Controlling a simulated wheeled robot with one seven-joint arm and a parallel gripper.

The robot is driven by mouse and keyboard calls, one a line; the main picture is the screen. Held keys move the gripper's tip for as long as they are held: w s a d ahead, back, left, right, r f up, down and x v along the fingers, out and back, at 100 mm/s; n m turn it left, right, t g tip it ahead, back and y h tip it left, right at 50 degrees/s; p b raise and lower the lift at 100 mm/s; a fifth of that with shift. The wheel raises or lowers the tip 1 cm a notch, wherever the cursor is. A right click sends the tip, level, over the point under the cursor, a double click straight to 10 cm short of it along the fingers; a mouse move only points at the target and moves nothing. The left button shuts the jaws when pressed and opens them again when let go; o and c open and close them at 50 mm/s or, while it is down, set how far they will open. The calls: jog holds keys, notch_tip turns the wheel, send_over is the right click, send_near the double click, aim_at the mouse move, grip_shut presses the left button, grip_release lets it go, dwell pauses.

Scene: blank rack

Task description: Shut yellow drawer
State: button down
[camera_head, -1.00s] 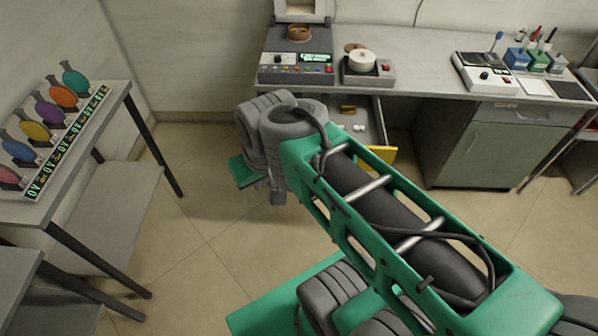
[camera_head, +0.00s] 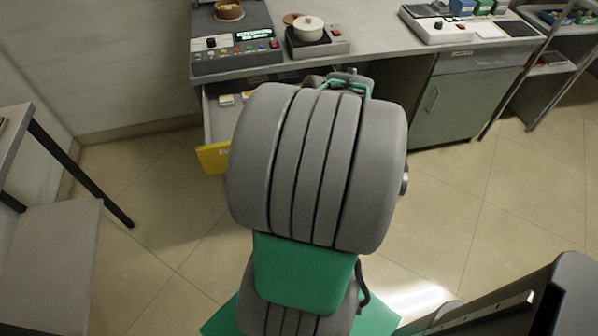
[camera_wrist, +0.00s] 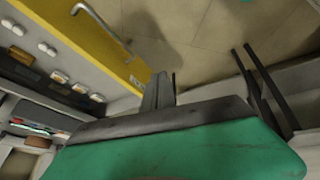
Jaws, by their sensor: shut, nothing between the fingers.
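The yellow drawer (camera_head: 213,158) hangs pulled out below the left part of the counter, its yellow front showing left of my arm. My arm hides the right part of the drawer. In the wrist view the yellow front (camera_wrist: 105,50) runs diagonally across the upper left, with a metal bar handle (camera_wrist: 100,18) on its outer face. My gripper (camera_wrist: 160,86) shows in the wrist view with its fingers together and empty, near the lower right end of the yellow front. Whether it touches the front I cannot tell. My gripper is hidden in the head view.
Small white and gold items (camera_wrist: 60,76) lie inside the drawer. A control box (camera_head: 235,50) and a hotplate with a white pot (camera_head: 312,35) stand on the counter above. A grey-green cabinet (camera_head: 450,100) stands to the right. The floor left of the drawer is clear.

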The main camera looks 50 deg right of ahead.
jog(key=s+d+f+n+t+b, duration=0.2)
jog(key=s+d+f+t+b, duration=0.15)
jog(key=s+d+f, duration=0.45)
jog(key=w+d+f, duration=0.2)
jog(key=w+f, duration=0.4)
jog(key=w, duration=0.4)
jog(key=shift+d+f+h, duration=0.35)
jog(key=shift+f+h, duration=0.05)
jog(key=shift+w+n+g+b, duration=0.2)
jog(key=shift+n+g+b, duration=0.05)
jog(key=shift+n+b, duration=0.1)
